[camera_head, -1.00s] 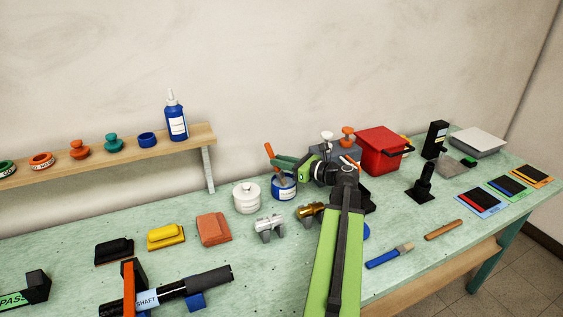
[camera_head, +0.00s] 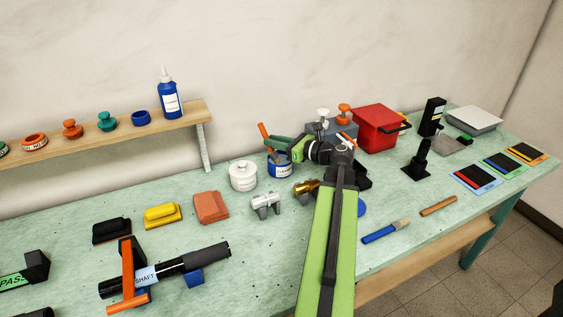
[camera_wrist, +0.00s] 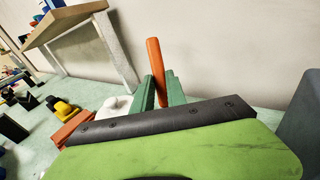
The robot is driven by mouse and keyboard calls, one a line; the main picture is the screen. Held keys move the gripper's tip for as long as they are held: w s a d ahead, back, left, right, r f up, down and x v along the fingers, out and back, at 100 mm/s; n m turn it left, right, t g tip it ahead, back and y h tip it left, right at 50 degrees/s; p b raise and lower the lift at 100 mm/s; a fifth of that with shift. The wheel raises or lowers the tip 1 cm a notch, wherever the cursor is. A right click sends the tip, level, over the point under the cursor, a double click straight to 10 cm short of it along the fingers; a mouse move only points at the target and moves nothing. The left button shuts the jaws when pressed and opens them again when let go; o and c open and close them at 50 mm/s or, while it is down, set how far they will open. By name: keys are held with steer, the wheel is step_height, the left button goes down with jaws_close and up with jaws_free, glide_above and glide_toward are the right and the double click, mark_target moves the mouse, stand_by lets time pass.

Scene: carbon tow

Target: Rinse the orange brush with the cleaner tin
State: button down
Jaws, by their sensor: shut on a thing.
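The orange brush (camera_head: 264,131) stands tilted, its handle pointing up and its lower end at the blue cleaner tin (camera_head: 283,170). My gripper (camera_head: 273,147) is shut on the brush, its green fingers reaching over the tin from the right. In the wrist view the orange handle (camera_wrist: 155,62) rises between my two green fingers (camera_wrist: 160,90). The bristles are hidden, and I cannot tell how deep they sit in the tin. The tin is hidden in the wrist view.
A white lidded jar (camera_head: 243,177) stands close left of the tin. A silver fitting (camera_head: 265,204) and a brass fitting (camera_head: 304,190) are in front. A red box (camera_head: 376,129) stands to the right. The shelf (camera_head: 150,128) is at the back left.

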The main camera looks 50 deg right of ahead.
steer(key=shift+d, duration=1.2)
stand_by(0.6)
step_height(320, 180, up, 7)
steer(key=p, duration=0.6)
steer(key=shift+f, duration=0.2)
stand_by(0.8)
